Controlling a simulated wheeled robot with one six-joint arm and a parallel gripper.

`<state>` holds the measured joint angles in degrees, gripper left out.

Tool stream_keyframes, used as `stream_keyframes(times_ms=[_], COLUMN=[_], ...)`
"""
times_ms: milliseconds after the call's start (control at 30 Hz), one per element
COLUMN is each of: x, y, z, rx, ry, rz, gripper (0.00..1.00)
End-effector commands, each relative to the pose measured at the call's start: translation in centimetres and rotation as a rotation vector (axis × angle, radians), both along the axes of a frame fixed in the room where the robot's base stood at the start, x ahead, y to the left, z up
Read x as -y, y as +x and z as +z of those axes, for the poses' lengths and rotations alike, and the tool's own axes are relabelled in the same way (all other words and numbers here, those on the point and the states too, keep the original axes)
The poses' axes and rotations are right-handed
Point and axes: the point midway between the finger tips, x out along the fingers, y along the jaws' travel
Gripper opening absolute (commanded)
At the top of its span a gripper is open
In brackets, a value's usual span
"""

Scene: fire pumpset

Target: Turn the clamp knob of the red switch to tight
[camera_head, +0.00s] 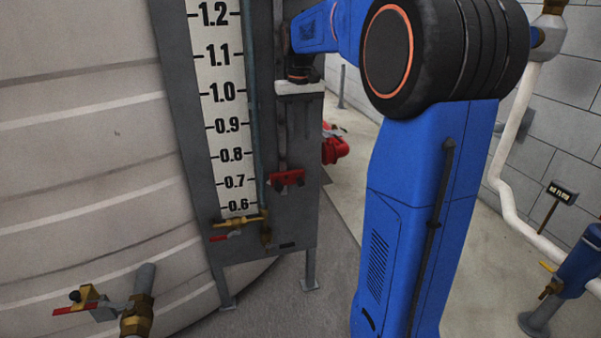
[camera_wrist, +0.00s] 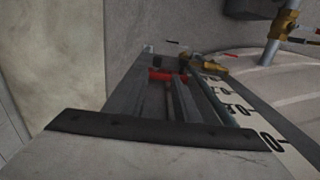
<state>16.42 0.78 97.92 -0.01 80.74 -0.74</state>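The red switch (camera_head: 287,178) is a small red block with dark knobs, mounted on a thin vertical rod beside the level scale (camera_head: 222,100). In the wrist view, the red switch (camera_wrist: 167,75) shows small and far off, down between the grey rails. Which way its clamp knob is turned is too small to tell. My gripper (camera_head: 300,88) is above the switch and apart from it, in front of the upper panel. In the wrist view a pale plate with a dark edge fills the bottom. No separate fingers can be made out, and nothing held is visible.
Another brass valve (camera_head: 137,315) stands at lower left by the pale ribbed tank (camera_head: 80,130). The grey panel (camera_head: 303,215) stands on legs. Floor (camera_head: 300,318) is open in front of it.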

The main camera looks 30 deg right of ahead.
Motion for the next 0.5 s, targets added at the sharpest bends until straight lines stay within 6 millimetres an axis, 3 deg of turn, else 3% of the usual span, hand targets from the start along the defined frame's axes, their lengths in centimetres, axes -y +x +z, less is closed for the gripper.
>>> stream_keyframes(times_ms=[267, 500], x=[0.6, 0.6], y=[0.7, 0.7], z=[-1.0, -4.7], rx=[-0.011, -0.013], ry=[0.003, 0.004], rz=[-0.007, -0.007], gripper=[0.28, 0.28])
